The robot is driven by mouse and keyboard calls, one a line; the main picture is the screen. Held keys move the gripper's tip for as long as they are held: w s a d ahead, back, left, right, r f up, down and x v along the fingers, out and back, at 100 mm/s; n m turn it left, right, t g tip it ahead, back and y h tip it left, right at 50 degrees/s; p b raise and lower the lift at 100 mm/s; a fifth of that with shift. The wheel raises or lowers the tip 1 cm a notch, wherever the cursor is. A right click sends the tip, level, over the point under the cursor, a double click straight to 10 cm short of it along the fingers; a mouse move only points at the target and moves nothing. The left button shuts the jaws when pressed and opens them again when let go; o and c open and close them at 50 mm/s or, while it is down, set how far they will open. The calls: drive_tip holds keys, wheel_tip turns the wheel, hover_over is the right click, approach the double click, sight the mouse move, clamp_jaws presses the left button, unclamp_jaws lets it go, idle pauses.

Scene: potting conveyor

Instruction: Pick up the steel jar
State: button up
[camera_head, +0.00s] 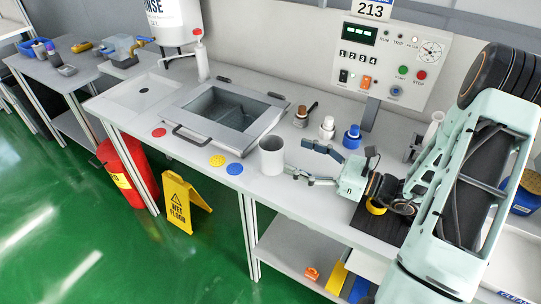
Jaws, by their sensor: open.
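The steel jar (270,160) is a plain grey open-topped cylinder. It stands upright on the grey bench near its front edge. My gripper (297,159) is just to the right of the jar, with its fingers pointing left toward it. The fingers are spread apart and nothing is between them. The lower fingertip appears very close to the jar's right side; I cannot tell whether it touches.
Brown, white and blue bottles (351,137) stand behind my gripper. A sink with a framed lid (214,113) lies to the left. Red, yellow and blue discs (235,169) lie along the front edge. A control panel (391,65) stands at the back.

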sight(282, 151)
drive_tip(key=x, duration=0.3)
drive_tip(key=shift+w+a, duration=0.15)
drive_tip(key=shift+a, duration=0.1)
drive_tip(key=shift+r+p+x, duration=0.2)
drive_tip(key=shift+p+x, duration=0.25)
drive_tip(key=shift+x, duration=2.3)
drive_tip(key=shift+w+d, duration=0.1)
drive_tip(key=shift+c, duration=0.5)
drive_tip(key=c, duration=1.8)
